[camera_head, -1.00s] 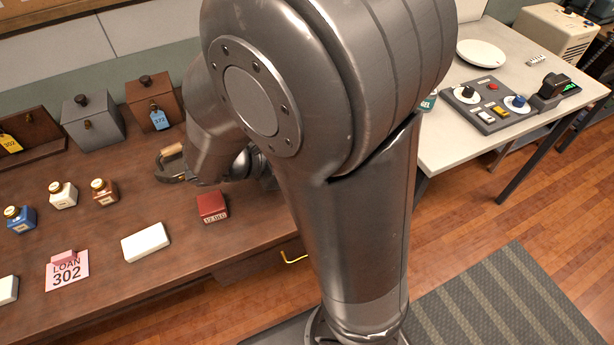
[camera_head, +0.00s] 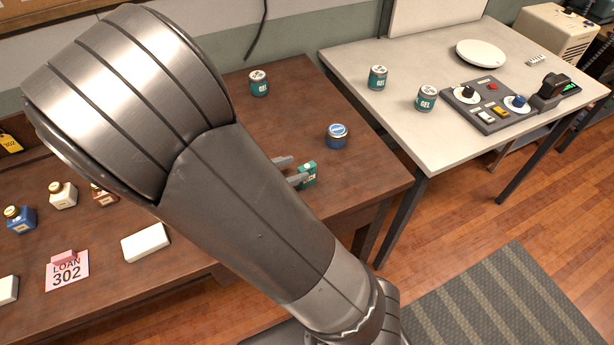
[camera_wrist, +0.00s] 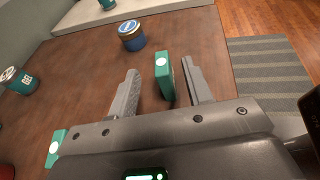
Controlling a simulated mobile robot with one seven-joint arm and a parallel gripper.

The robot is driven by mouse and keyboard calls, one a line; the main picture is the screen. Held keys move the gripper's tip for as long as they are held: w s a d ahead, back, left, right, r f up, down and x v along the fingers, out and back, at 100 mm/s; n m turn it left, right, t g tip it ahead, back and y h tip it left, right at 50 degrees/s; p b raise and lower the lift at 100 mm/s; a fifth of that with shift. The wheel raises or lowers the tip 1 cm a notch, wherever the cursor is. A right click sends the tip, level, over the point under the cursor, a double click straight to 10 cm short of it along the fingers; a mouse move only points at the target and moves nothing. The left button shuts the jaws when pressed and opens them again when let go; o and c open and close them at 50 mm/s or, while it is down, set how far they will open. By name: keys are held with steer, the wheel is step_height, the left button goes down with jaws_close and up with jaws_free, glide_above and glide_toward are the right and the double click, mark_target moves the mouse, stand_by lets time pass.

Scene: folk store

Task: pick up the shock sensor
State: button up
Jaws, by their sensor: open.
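A small green box with a white round spot, which looks like the shock sensor (camera_head: 308,173), stands on the brown wooden table near its right end. In the wrist view the green box (camera_wrist: 164,82) stands between the two fingers, nearer the right finger, with a wider gap on the left. My gripper (camera_head: 291,171) is open and low over the table, its fingers reaching around the box. It also shows in the wrist view (camera_wrist: 160,68).
A blue tin (camera_head: 337,136) stands beyond the box, and a teal GEL can (camera_head: 259,84) farther back. Another green piece (camera_wrist: 57,147) shows left of the gripper in the wrist view. A pale table (camera_head: 440,150) with a control panel (camera_head: 490,107) adjoins at right.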

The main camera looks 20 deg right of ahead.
mark_target(304, 168)
steer(key=shift+d+f, duration=0.15)
steer(key=shift+f, duration=0.3)
steer(key=x, duration=0.4)
steer(key=shift+w+d+f, duration=0.1)
steer(key=shift+d, duration=0.25)
jaws_close()
